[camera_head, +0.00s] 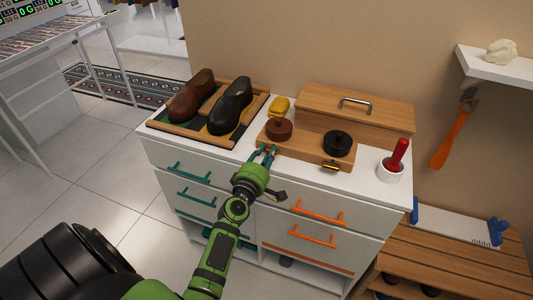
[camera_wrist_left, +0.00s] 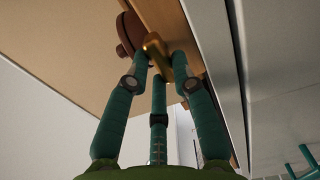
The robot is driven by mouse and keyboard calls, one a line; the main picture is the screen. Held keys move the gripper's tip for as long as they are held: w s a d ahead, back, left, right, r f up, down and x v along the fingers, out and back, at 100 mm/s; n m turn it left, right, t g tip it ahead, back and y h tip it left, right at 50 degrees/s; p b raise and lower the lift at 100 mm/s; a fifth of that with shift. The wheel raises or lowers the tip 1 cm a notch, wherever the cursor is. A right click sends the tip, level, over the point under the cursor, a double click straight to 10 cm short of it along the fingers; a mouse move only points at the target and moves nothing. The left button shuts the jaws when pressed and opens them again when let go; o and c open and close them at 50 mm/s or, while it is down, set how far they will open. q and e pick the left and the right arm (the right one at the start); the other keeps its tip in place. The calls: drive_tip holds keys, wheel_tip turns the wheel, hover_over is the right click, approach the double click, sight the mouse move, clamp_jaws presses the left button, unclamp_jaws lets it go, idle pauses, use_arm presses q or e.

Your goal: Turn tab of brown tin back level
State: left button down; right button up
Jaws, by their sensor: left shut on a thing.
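The brown tin (camera_head: 278,129) is round and sits at the left of a wooden board on the white dresser top. In the left wrist view the brown tin (camera_wrist_left: 128,34) shows from below at the top. Its brass tab (camera_wrist_left: 154,48) stands beside it, between my teal fingertips; it looks slanted there, but I cannot tell its exact turn. My left gripper (camera_head: 265,151) reaches the board's front edge and is shut on the tab; its fingers also show in the left wrist view (camera_wrist_left: 160,66). In the head view the fingers hide the tab. My right gripper is not in view.
A black tin (camera_head: 337,143) with a brass tab (camera_head: 331,166) sits right on the same wooden board (camera_head: 304,151). A yellow item (camera_head: 279,107) lies behind the brown tin. A shoe tray (camera_head: 160,127) stands left, a white cup with a red handle (camera_head: 391,170) right. Drawer handles (camera_head: 318,213) protrude below.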

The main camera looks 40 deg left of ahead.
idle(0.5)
use_arm(q)
drive_tip(key=c, duration=1.3)
unclamp_jaws()
drive_tip(key=v, duration=1.2)
drive_tip(key=s+d+f+m+g+h, duration=0.1)
drive_tip(key=d+f+m+g, duration=0.15)
drive_tip(key=f, duration=0.65)
drive_tip(key=s+d+f+m+g+h, duration=0.15)
drive_tip(key=d+f+m, duration=0.25)
drive_tip(key=f, duration=0.5)
drive_tip(key=s+d+f+m+g+h, duration=0.1)
drive_tip(key=s+d+f+m+g, duration=0.15)
drive_tip(key=s+f, duration=0.4)
drive_tip(key=s+d+f+m+g+h, duration=0.1)
drive_tip(key=s+d+f+m+g, duration=0.2)
drive_tip(key=f, duration=0.6)
drive_tip(key=s+f+m+g, duration=0.2)
drive_tip(key=s+f+m, duration=0.1)
drive_tip(key=s, duration=0.5)
drive_tip(key=s+a+f+m+g, duration=0.1)
drive_tip(key=s+f+m+g, duration=0.1)
drive_tip(key=s+f+m, duration=0.2)
drive_tip(key=s+f+m+g, duration=0.3)
drive_tip(key=s+f, duration=0.3)
drive_tip(key=s, duration=0.6)
drive_tip(key=shift+s+a+f+m+y, duration=0.15)
drive_tip(key=shift+a+m+y, duration=0.1)
drive_tip(key=shift+m, duration=0.35)
